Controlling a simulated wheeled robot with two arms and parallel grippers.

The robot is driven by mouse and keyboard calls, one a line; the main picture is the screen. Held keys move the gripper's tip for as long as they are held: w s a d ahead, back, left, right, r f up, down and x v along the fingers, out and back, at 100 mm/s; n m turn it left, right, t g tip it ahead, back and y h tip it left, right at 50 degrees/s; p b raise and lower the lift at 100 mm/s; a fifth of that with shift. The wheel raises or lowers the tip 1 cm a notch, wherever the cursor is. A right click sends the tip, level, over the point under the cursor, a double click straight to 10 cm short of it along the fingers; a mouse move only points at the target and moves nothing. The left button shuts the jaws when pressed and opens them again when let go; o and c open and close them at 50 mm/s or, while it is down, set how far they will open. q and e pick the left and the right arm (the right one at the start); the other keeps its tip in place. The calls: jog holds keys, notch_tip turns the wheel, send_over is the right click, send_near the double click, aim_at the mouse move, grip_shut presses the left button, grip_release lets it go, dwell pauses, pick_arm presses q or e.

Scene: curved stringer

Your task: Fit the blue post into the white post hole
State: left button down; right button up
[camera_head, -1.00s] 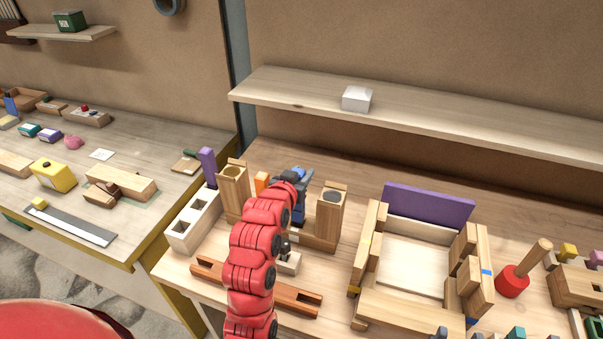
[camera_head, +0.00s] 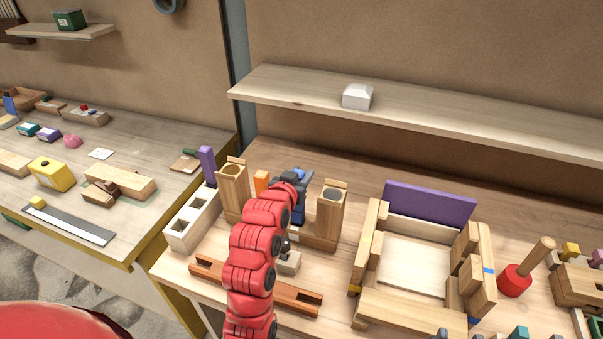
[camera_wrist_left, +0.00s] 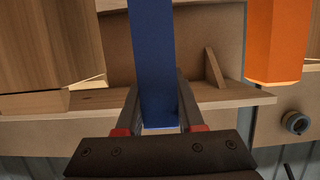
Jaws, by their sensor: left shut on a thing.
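My left gripper (camera_head: 290,185) is shut on the blue post (camera_wrist_left: 152,60). In the left wrist view the post stands between the two fingers (camera_wrist_left: 157,115), and its top runs out of the picture. In the head view my red arm hides most of the gripper, and a bit of blue (camera_head: 300,208) shows beside it. A white block (camera_head: 180,231) with square holes in its top stands on the bench to the left of the gripper. A purple post (camera_head: 207,165) stands upright at its far end. The gripper is apart from the white block.
A wooden stand with two uprights (camera_head: 233,190) (camera_head: 331,218) is by the gripper. An orange post (camera_head: 262,182) is behind, also in the left wrist view (camera_wrist_left: 278,40). A reddish-brown curved bar (camera_head: 298,298) lies in front. A wooden frame with a purple panel (camera_head: 428,203) stands right.

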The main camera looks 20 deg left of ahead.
pick_arm(q)
jog(key=shift+f+b, duration=1)
jog(key=shift+f, duration=0.55)
jog(key=shift+c, duration=2.2)
grip_release()
jog(key=shift+s, duration=0.1)
jog(key=p+v, duration=1.7)
jog(key=shift+p, duration=0.3)
